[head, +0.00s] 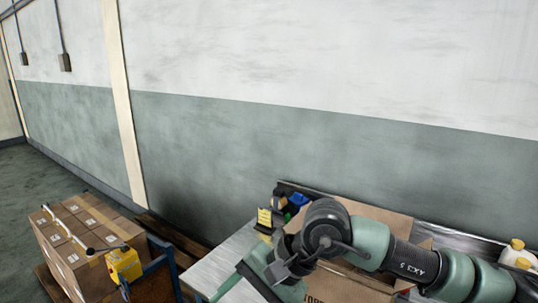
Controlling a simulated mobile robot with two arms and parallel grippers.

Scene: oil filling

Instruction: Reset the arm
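My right arm (370,243) comes in from the lower right and reaches left over the work table. Its wrist bends downward at a dark round joint. My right gripper (258,284) is at the bottom edge of the picture, over the metal table top. The gripper is partly cut off and overlapped by the wrist, so I cannot tell whether its fingers are apart or hold anything. My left arm and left gripper are not in view.
An open cardboard box (345,284) stands on the metal table (225,262), behind and below my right arm. Small yellow, black and blue items (283,207) sit at the table's back. White bottles (515,252) stand far right. Stacked cartons (75,262) and a yellow device (124,264) are at left.

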